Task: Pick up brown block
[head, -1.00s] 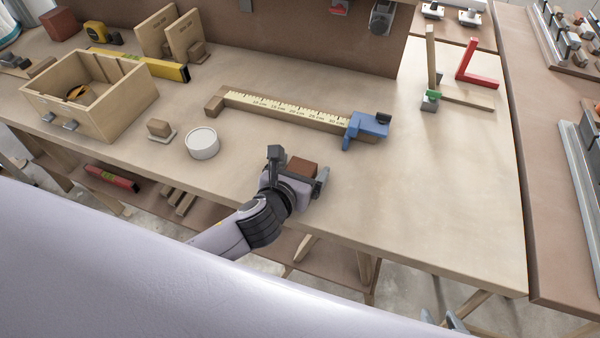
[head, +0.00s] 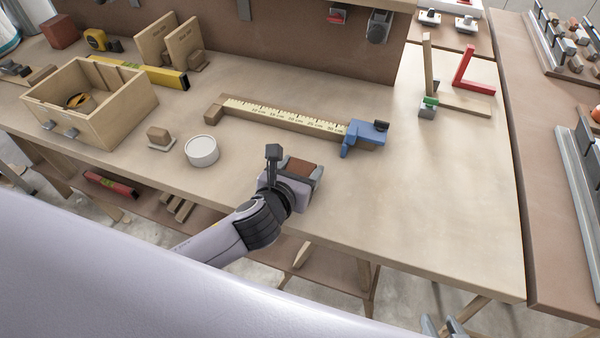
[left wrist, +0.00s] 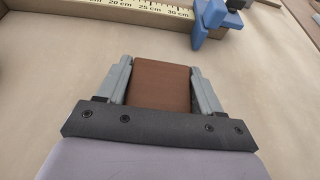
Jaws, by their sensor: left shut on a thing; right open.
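The brown block (head: 299,170) is at the front edge area of the wooden workbench. In the left wrist view the brown block (left wrist: 162,86) sits between both grey fingers, which press against its sides. My left gripper (head: 296,173) is shut on it; the gripper also shows in the left wrist view (left wrist: 162,80). I cannot tell whether the block touches the bench top. Part of my right gripper (head: 444,327) shows at the bottom edge of the head view, its fingers apart.
A ruler with a blue clamp (head: 364,135) lies behind the block. A white round container (head: 202,150) and an open wooden box (head: 90,103) stand to the left. A red square (head: 473,75) is at the back right. The bench right of my left gripper is clear.

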